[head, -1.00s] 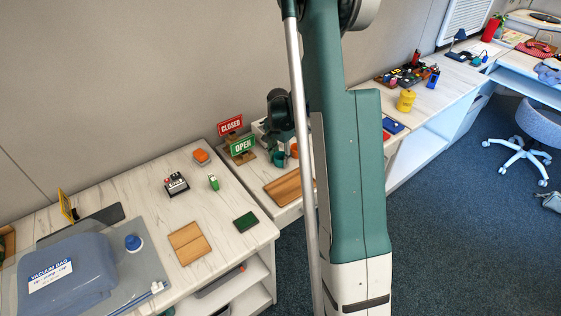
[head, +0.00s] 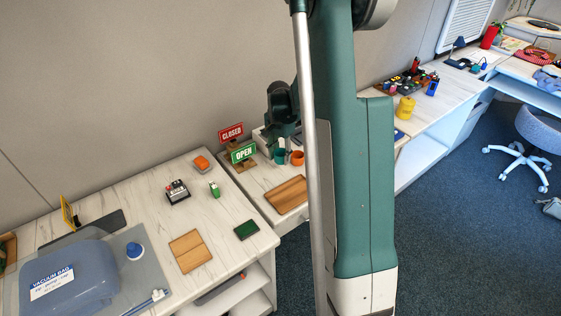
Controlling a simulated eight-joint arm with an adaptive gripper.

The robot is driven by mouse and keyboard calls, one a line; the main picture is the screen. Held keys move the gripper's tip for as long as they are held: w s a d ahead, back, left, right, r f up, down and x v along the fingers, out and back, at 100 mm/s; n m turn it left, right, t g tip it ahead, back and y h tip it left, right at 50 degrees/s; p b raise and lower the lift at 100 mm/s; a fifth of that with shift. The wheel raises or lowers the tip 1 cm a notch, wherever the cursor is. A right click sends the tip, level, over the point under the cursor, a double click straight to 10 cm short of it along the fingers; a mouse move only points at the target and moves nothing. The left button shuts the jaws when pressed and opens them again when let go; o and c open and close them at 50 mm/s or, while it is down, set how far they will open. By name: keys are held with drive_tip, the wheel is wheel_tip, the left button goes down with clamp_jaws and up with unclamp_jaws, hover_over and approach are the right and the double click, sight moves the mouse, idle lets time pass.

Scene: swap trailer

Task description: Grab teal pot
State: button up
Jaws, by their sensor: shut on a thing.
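The teal pot (head: 280,156) is small in the head view, on the far counter just right of the green OPEN sign. My gripper (head: 281,145) reaches down to it from above and is shut on it. The fingers are dark and small, so their exact hold on the rim is hard to see. An orange pot (head: 297,158) stands close to its right. Whether the teal pot's base touches the counter cannot be told.
A red CLOSED sign (head: 231,132) and the green OPEN sign (head: 243,153) stand just left of the pot. A wooden board (head: 287,194) lies in front. My arm hides the counter to the right. A nearer counter (head: 135,205) holds several small items.

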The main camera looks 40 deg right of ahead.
sight(280, 149)
drive_tip(key=shift+r, duration=1.75)
